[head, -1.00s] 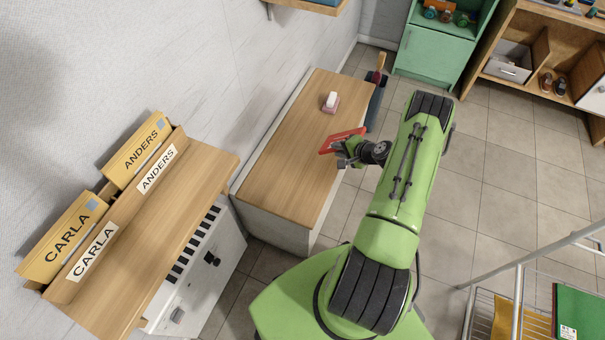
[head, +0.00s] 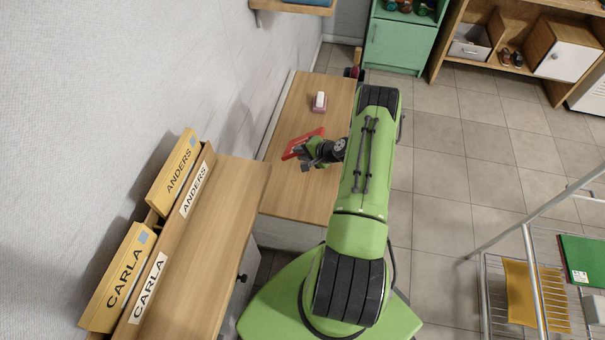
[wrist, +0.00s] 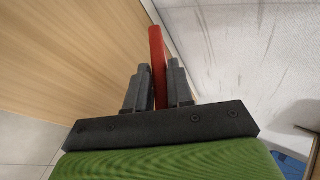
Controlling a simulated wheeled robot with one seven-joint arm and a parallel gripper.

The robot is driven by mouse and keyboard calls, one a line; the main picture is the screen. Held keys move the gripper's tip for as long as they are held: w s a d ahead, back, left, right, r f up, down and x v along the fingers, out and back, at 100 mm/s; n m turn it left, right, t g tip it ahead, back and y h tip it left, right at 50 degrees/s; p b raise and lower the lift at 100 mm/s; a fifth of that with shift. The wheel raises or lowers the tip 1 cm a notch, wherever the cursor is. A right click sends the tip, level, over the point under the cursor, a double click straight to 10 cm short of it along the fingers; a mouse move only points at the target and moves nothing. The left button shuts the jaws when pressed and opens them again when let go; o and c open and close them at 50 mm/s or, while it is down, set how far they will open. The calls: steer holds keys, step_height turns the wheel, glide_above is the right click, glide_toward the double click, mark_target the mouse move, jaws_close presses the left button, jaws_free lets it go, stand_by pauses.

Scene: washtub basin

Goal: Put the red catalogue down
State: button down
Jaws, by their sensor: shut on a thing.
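The red catalogue (head: 301,144) is a thin flat item held in my gripper (head: 311,153). In the wrist view the catalogue (wrist: 157,62) stands edge-on between the two dark fingers of my gripper (wrist: 158,90), which are shut on it. In the head view it is over the wooden top of the low cabinet (head: 292,191). Whether it touches that top cannot be told. My arm hides part of the cabinet's right side.
A small pink-and-white object (head: 319,102) sits on the far part of the cabinet top. A nearer wooden unit (head: 222,215) carries yellow files labelled ANDERS (head: 178,172) and CARLA (head: 122,278). A wire rack (head: 540,300) stands at right. The cabinet's near part looks clear.

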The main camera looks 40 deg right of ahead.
step_height(320, 180, down, 9)
steer(key=b, duration=0.6)
steer(key=shift+f+b, duration=0.1)
steer(key=shift+b, duration=0.2)
steer(key=c, duration=1.1)
jaws_free()
steer(key=shift+c, duration=0.2)
steer(key=p+v, duration=0.5)
steer(key=v, duration=0.3)
